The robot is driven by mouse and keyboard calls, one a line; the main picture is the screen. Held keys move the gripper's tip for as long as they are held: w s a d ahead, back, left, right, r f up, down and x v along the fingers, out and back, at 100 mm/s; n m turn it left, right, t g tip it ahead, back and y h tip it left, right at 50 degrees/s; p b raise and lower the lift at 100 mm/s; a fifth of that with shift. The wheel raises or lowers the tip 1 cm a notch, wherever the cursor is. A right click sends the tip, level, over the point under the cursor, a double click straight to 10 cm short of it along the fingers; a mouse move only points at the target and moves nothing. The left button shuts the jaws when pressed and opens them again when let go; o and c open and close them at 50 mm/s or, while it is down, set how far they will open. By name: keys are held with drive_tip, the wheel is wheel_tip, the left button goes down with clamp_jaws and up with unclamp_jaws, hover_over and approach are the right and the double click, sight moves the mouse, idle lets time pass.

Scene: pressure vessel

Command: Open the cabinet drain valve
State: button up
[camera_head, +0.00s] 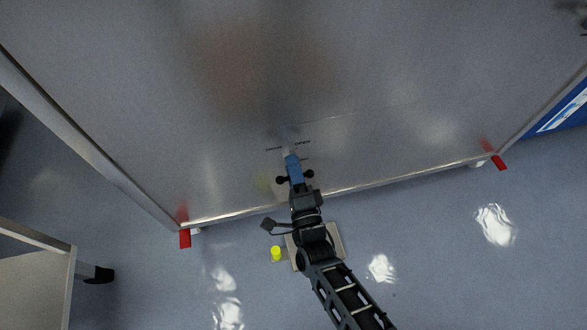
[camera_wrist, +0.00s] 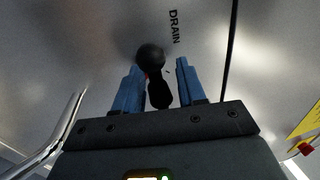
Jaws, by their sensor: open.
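The drain valve shows in the wrist view as a black handle (camera_wrist: 159,92) with a rounded knob, below the printed word DRAIN. My gripper (camera_wrist: 160,68) is open, with its two blue fingers on either side of the handle. The handle lies between the fingers in the picture; I cannot tell whether either finger touches it. In the head view my gripper (camera_head: 291,158) reaches the lower part of the metal cabinet front (camera_head: 375,95), near small printed labels. The valve's body is mostly hidden there by my gripper.
A white-framed piece (camera_head: 35,275) stands at lower left. The floor at right is open.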

drive_tip(key=shift+r, duration=0.15)
clamp_jaws()
